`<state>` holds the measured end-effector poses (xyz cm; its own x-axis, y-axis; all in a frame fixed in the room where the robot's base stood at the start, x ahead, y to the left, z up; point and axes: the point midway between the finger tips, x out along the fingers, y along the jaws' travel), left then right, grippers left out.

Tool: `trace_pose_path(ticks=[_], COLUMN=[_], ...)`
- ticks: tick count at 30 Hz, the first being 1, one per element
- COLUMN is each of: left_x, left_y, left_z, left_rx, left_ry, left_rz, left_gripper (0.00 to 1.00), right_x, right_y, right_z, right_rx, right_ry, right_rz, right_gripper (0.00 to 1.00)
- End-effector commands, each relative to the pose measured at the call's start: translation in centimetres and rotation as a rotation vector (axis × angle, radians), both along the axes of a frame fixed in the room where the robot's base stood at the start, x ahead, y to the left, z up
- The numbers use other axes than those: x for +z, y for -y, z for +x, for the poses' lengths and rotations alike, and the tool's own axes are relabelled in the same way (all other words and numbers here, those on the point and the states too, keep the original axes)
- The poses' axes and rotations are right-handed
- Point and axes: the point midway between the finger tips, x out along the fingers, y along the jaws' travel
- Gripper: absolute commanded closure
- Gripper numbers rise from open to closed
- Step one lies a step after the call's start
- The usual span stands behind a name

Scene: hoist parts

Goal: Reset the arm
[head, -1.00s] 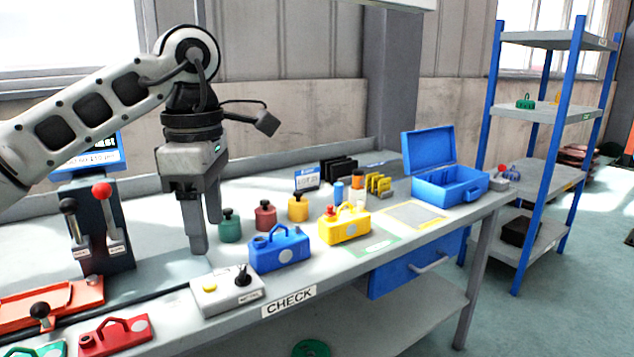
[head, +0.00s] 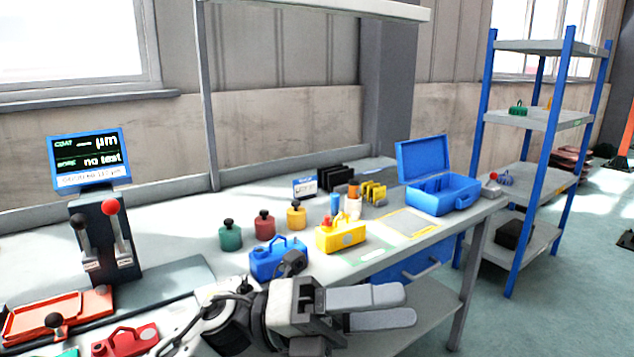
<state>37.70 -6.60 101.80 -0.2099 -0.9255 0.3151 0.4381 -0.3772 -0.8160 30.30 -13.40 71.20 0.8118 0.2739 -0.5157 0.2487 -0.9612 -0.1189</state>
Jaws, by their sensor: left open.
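My left gripper (head: 388,307) is low at the front of the workbench (head: 180,235), in front of its near edge. Its two grey fingers point right with a gap between them, open and empty. My left arm comes in from the bottom left and hides the control box and the CHECK label. A blue block with a handle (head: 272,263) stands just behind the gripper, partly covered by it. A yellow block (head: 341,233) stands farther back to the right. My right gripper is out of view.
A gauge stand with a screen (head: 88,158) and two levers stands at left, near a red block (head: 126,340). Green, red and yellow weights line the bench. An open blue case (head: 442,190) sits at the right end. A blue-posted shelf (head: 545,120) stands beyond.

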Motion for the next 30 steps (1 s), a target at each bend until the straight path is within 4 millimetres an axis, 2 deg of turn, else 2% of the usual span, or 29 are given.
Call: trace_pose_path(ticks=[1,2,5,8,10,13,15,18,21,24,30], left_x=[0.4,0.4,-1.2,-5.2,-9.3,-15.7,-19.8,-24.1,-26.8,-28.2,-28.8], left_y=[-0.7,-1.4,-4.3,-8.0,-10.8,-14.5,-16.5,-18.5,-19.7,-20.3,-20.5], left_z=[0.8,1.5,4.0,5.8,6.0,4.2,2.0,-1.7,-4.8,-6.7,-7.4], left_rx=[0.069,0.113,0.260,0.413,0.520,0.667,0.757,0.858,0.928,0.967,0.983], left_ry=[-0.187,-0.293,-0.658,-1.035,-1.302,-1.665,-1.880,-2.124,-2.291,-2.383,-2.421], left_rz=[-0.101,-0.154,-0.316,-0.452,-0.533,-0.628,-0.675,-0.722,-0.749,-0.762,-0.765], left_gripper=[0.42,0.42,0.42,0.42,0.42,0.42,0.42,0.42,0.42,0.42,0.42], right_x=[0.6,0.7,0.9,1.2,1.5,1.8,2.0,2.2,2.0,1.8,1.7], right_y=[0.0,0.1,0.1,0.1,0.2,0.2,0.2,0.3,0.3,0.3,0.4], right_z=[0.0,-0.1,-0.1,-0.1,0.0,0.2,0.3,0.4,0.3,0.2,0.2], right_rx=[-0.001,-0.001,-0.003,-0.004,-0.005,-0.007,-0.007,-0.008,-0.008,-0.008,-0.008], right_ry=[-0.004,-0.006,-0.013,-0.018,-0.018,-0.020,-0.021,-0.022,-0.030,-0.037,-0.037], right_rz=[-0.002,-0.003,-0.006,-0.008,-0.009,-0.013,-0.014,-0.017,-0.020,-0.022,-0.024], right_gripper=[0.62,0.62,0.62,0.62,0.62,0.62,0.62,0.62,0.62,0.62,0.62])
